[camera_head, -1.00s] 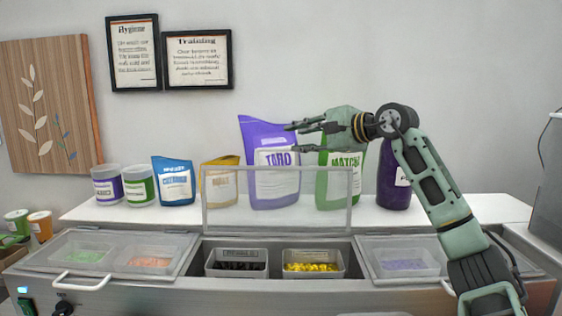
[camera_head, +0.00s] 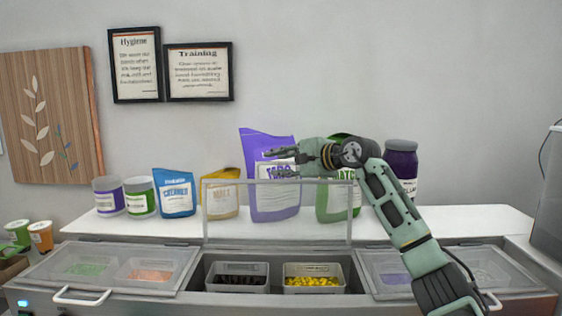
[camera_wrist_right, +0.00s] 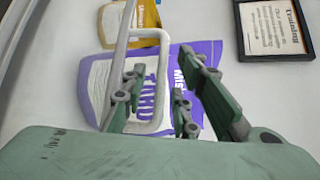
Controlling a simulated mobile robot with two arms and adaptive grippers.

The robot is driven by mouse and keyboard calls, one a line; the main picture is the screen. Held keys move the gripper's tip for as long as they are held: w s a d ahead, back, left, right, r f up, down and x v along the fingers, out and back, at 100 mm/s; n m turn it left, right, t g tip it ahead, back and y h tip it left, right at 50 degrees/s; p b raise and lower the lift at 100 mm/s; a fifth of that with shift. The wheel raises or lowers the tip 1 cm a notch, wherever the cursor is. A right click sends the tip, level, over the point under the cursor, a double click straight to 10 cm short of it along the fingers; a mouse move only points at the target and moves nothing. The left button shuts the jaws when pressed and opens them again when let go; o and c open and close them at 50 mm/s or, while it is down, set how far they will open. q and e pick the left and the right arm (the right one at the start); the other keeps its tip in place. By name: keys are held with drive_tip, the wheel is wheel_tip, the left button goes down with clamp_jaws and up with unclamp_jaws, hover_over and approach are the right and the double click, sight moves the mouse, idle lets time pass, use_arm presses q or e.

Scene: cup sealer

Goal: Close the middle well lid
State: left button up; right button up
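The middle well lid (camera_head: 278,217) is a clear panel standing open and upright behind the middle well (camera_head: 277,276). Its pale loop handle (camera_wrist_right: 164,85) shows in the right wrist view, between the two fingers as seen there; I cannot tell whether either finger touches it. My right gripper (camera_head: 267,163) is open, pointing left just above the lid's top edge in the head view. Its fingers also show in the right wrist view (camera_wrist_right: 160,92). My left gripper is not in view.
A purple taro bag (camera_head: 270,205) and a green matcha bag (camera_head: 325,207) stand close behind the lid. The left lid (camera_head: 58,265) and right lid (camera_head: 512,279) lie shut. Black tub (camera_head: 237,289) and yellow tub (camera_head: 314,290) sit in the open well.

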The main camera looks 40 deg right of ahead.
drive_tip(key=shift+c, duration=0.2)
clamp_jaws()
idle(0.4)
